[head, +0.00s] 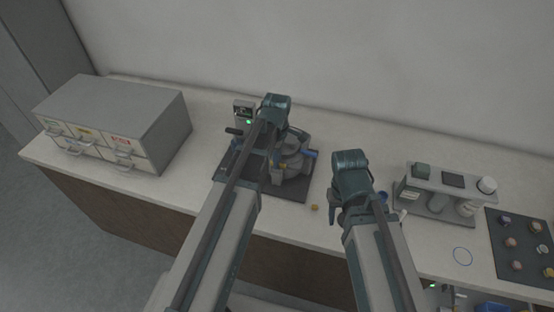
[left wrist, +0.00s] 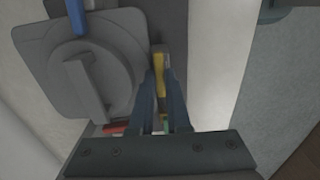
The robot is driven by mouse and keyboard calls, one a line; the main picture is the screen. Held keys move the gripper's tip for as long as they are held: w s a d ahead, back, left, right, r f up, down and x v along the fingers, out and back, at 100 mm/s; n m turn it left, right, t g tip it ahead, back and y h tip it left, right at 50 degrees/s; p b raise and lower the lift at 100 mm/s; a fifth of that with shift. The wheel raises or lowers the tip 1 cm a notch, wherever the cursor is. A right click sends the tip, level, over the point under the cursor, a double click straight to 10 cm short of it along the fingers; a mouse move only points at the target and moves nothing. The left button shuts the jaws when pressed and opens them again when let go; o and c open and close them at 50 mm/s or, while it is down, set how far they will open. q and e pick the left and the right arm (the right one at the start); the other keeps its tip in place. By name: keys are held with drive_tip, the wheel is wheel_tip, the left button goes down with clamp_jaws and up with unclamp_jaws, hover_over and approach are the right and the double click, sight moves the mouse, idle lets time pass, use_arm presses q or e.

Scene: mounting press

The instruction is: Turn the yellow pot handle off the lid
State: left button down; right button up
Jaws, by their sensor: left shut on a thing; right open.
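The mounting press (head: 292,160) stands on a dark base plate on the counter, partly hidden by my left arm. Its grey round lid (left wrist: 105,65) with a raised bar shows in the left wrist view. The yellow pot handle (left wrist: 159,62) is a narrow piece at the lid's right side. My left gripper (left wrist: 161,85) is shut on the yellow handle, with a finger on either side of it. My left gripper's tips are hard to make out in the head view. My right gripper (head: 336,207) is open and empty, above the counter's front edge to the right of the press.
A blue handle (head: 310,154) sticks out from the press. A small yellow-orange piece (head: 314,207) lies in front of it. A grey drawer cabinet (head: 115,120) stands left. A grey rack (head: 447,187) and a dark mat (head: 521,246) with several round pieces are right.

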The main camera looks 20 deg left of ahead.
idle(0.3)
use_arm(q)
drive_tip(key=c, duration=0.9)
unclamp_jaws()
drive_tip(key=shift+r, duration=0.1)
wheel_tip(320, 180, up, 14)
drive_tip(key=p, duration=1.3)
drive_tip(key=shift+f+p, duration=0.2)
drive_tip(key=shift+p, duration=0.2)
